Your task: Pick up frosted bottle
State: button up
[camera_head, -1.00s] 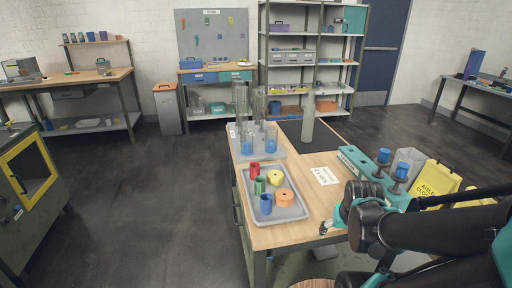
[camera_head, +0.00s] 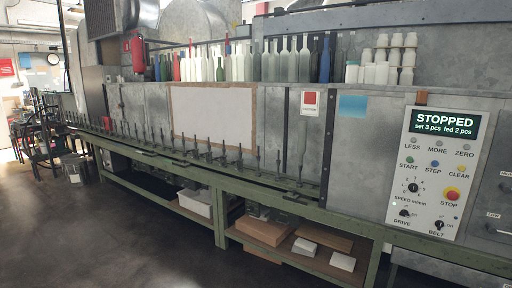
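Several tall pale bottles with a frosted, translucent look (camera_head: 284,65) stand upright in the row on top of the grey machine, right of the white ones. I cannot tell which of them is the frosted bottle. My gripper and arm are not in view.
White bottles (camera_head: 238,67), a dark blue bottle (camera_head: 325,62) and white jars (camera_head: 381,73) share the top ledge. A row of upright spindles (camera_head: 208,151) runs along the green bench (camera_head: 222,184). The control panel (camera_head: 436,170) at right reads STOPPED. Dark floor (camera_head: 110,235) is clear at front left.

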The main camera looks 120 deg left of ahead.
aim_at(302, 128)
jog(key=u, duration=3.65)
jog(key=i+u, duration=0.15)
jog(key=u, duration=0.2)
jog(key=i+l+u, duration=0.1)
jog(key=u, duration=0.25)
jog(key=i+l+u, duration=0.4)
jog(key=i+l, duration=0.2)
jog(key=l, duration=0.2)
jog(key=i+l+u, duration=0.2)
jog(key=l, duration=0.3)
jog(key=i+j, duration=0.05)
